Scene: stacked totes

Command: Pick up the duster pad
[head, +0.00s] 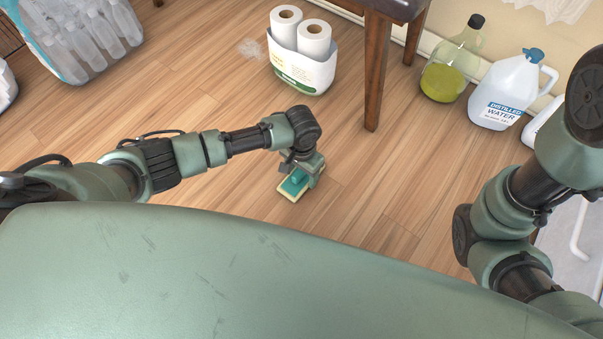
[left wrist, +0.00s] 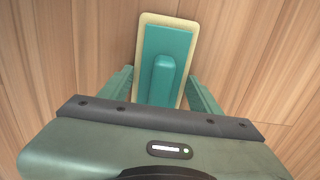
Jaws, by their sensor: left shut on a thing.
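The duster pad (head: 291,188) is a teal block with a raised ridge on a cream base, low over the wood floor near the middle of the head view. It also shows in the left wrist view (left wrist: 165,50), with its long side running away from the wrist. My left gripper (head: 306,172) points down and is shut on the duster pad, with one finger on each side of its ridge. The fingers partly hide it in the head view. I cannot tell whether its base touches the floor. My right arm shows at the right edge, but its gripper is out of view.
A holder with two paper rolls (head: 301,62) stands beyond the left gripper. A wooden table leg (head: 378,75) is right of it. A yellow-green bottle (head: 449,75) and a distilled water jug (head: 508,95) stand by the wall. The floor around the pad is clear.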

